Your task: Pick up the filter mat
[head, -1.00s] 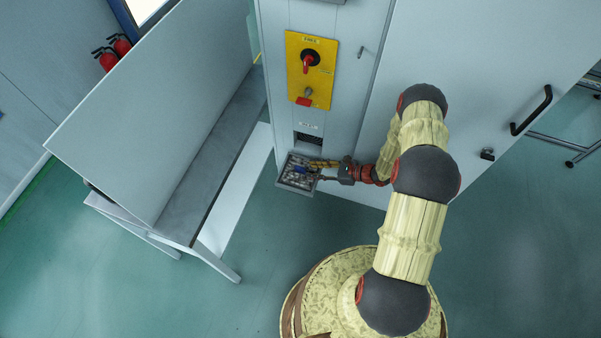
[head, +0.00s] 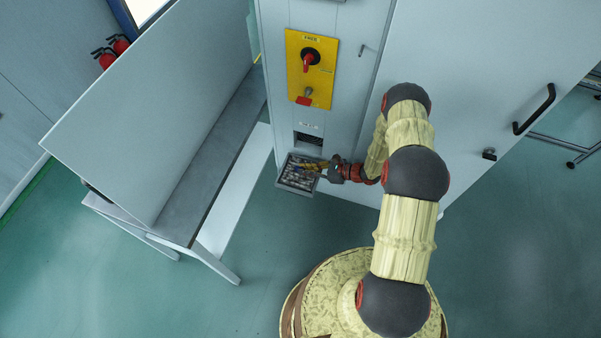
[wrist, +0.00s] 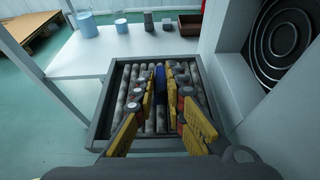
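A shallow dark-rimmed tray (head: 283,180) juts out below the cabinet's slot and also shows in the wrist view (wrist: 98,136). Grey ribbed rolls (wrist: 128,90) fill it. A small blue piece (wrist: 160,74) stands among them near the middle. I cannot tell for sure whether the filter mat is this blue piece or the ribbed layer. My gripper (wrist: 163,78), with yellow and red fingers, reaches over the tray from the right in the head view (head: 316,167). Its fingers stand apart on either side of the blue piece; contact is not clear. The fingers hide part of the rolls.
The cabinet carries a yellow panel (head: 320,75) with a red switch above the tray. A round grille (wrist: 285,40) is close at the right in the wrist view. A white shelf (wrist: 115,62) behind the tray holds several small containers. A slanted bench (head: 150,120) stands left.

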